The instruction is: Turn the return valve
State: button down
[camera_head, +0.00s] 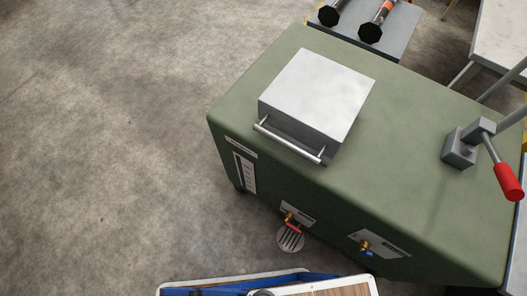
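A green cabinet (375,165) stands on the floor, with two small valves low on its front face. One valve has a red handle (292,226) on a brass body. The other, to its right, has a blue handle (367,254) on a brass body. Each sits at a light label plate whose writing is too small to read, so I cannot tell which is the return valve. My gripper is not in view, and nothing is seen touching either valve.
A light grey box with a bar handle (318,95) sits on the cabinet top. A lever with a red grip (508,181) juts out at the right. A round floor drain (290,238) lies below the red valve. Open concrete floor (100,140) is at left.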

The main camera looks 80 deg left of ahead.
aim_at(365, 246)
jog(key=u, duration=2.65)
jog(key=k, duration=1.15)
jog(key=z, duration=0.45)
